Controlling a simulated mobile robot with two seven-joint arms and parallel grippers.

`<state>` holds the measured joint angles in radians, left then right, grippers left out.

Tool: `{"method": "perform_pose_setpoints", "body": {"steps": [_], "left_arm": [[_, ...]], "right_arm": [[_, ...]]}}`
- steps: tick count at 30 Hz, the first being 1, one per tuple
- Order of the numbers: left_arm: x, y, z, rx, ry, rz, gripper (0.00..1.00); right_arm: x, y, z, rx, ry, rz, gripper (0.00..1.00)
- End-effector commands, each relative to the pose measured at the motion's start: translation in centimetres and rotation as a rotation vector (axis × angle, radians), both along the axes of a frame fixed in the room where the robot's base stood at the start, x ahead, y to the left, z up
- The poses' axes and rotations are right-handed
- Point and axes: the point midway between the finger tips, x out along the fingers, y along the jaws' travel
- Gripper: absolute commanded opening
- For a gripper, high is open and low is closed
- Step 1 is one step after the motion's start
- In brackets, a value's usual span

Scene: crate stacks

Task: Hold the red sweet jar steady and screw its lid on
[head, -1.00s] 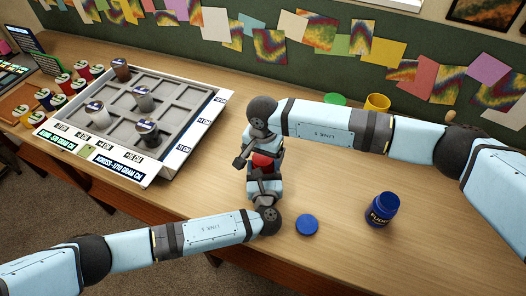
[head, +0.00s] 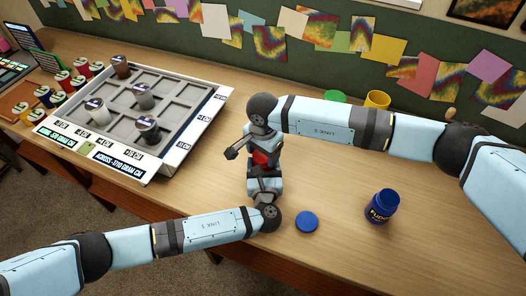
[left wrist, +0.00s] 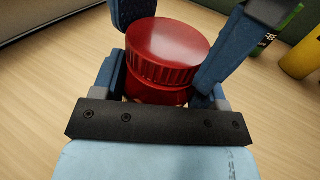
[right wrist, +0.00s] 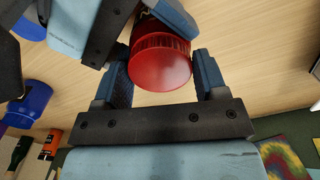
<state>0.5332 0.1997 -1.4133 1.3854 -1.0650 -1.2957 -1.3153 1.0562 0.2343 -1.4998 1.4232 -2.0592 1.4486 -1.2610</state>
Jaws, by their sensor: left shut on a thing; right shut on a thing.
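The red sweet jar (left wrist: 160,95) stands upright in the left wrist view, with its ribbed red lid (left wrist: 167,45) on top. In the head view only a little red (head: 261,159) shows between my grippers. My left gripper (head: 264,186) is shut on the jar's body, one finger on each side. My right gripper (head: 262,143) comes from the far side and is shut on the lid. In the right wrist view the lid (right wrist: 160,65) sits between its fingers. Whether the lid is fully seated I cannot tell.
A blue jar (head: 381,207) stands to the right, with a blue lid (head: 307,221) flat on the table near my left gripper. A green container (head: 335,98) and yellow cup (head: 377,101) stand behind my right arm. A compartment tray (head: 180,155) with several cups is at left.

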Motion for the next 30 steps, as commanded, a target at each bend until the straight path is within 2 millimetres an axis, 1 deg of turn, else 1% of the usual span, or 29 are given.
{"method": "perform_pose_setpoints", "body": {"steps": [2, 3, 5, 6, 14, 17, 24, 27, 30], "left_arm": [[0.0, 0.1, 0.0, 0.001, 0.000, 0.002, 0.00], [0.0, 0.1, 0.0, 0.001, 0.000, 0.002, 0.00], [0.0, 0.1, 0.0, 0.001, 0.000, 0.002, 0.00], [0.0, 0.1, 0.0, 0.001, 0.000, 0.002, 0.00], [0.1, 0.2, 0.0, 0.002, 0.000, 0.004, 0.00], [0.1, 0.2, -0.1, 0.003, 0.000, 0.005, 0.00], [0.1, 0.1, -0.1, 0.002, 0.001, 0.002, 0.00], [0.0, 0.1, -0.1, 0.001, 0.001, 0.002, 0.00], [0.0, 0.1, -0.1, 0.001, 0.001, 0.001, 0.00]], "right_arm": [[0.0, -0.1, 0.0, -0.001, 0.000, 0.000, 0.38], [0.0, -0.1, 0.0, -0.001, 0.000, 0.000, 0.75], [0.0, -0.1, 0.0, -0.001, 0.000, 0.001, 0.89], [0.0, 0.0, 0.0, -0.001, 0.001, 0.001, 0.91], [0.0, -0.1, 0.2, -0.002, 0.001, 0.002, 0.91], [0.0, 0.0, 0.9, -0.001, 0.000, 0.003, 0.91], [0.1, -0.1, 4.0, -0.001, -0.002, 0.003, 0.91], [0.0, 0.0, 4.5, -0.001, 0.001, 0.002, 0.91], [0.0, 0.0, 4.5, -0.001, 0.001, 0.002, 0.91]]}}
